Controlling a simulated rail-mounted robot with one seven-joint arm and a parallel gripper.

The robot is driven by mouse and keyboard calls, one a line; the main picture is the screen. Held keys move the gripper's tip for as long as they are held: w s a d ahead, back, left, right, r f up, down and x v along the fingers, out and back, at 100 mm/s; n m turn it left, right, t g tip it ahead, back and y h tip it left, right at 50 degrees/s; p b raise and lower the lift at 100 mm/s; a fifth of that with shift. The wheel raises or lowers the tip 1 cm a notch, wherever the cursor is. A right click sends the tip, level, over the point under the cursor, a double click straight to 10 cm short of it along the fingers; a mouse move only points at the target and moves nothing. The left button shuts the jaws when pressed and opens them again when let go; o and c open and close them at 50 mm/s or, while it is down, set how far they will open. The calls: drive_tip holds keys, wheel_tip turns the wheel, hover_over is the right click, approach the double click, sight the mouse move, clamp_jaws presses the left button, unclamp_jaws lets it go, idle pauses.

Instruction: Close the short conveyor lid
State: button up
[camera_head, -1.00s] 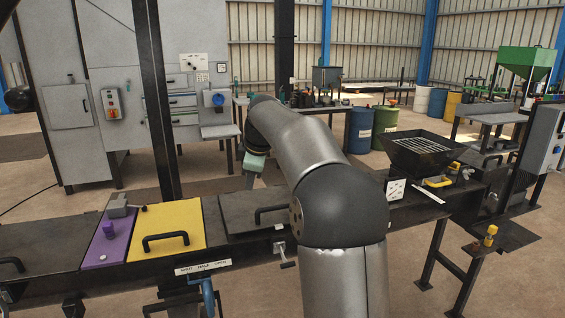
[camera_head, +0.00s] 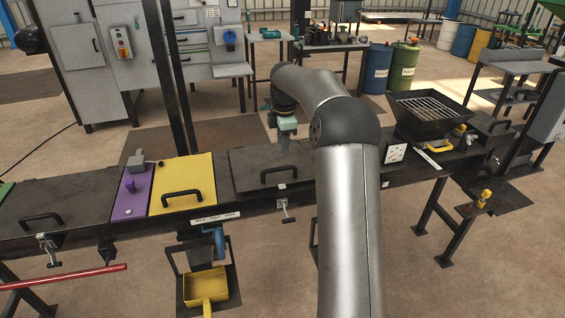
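A dark lid (camera_head: 252,163) with a black bar handle lies roughly flat on the conveyor, right of the yellow panel. A yellow panel (camera_head: 190,174) with a similar handle is left of it, and another dark lid (camera_head: 55,200) is at far left. The frames do not label which is the short lid. My gripper (camera_head: 285,148) points down over the back part of the middle dark lid, behind its handle. My forearm hides this lid's right end. The fingers are too small to tell whether they are open, or whether they touch the lid.
A purple panel (camera_head: 132,193) with a knob and a grey lever sits left of the yellow one. A latch (camera_head: 287,212) hangs on the conveyor front. A black hopper (camera_head: 430,110) with a grate stands at right. A yellow scoop (camera_head: 206,288) and red bar (camera_head: 65,277) are in front, below.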

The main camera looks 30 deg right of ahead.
sight(282, 168)
drive_tip(key=f, duration=0.6)
drive_tip(key=w+f+p, duration=0.1)
drive_tip(key=f, duration=0.2)
drive_tip(key=shift+d+f, duration=0.1)
drive_tip(key=shift+s, duration=0.1)
clamp_jaws()
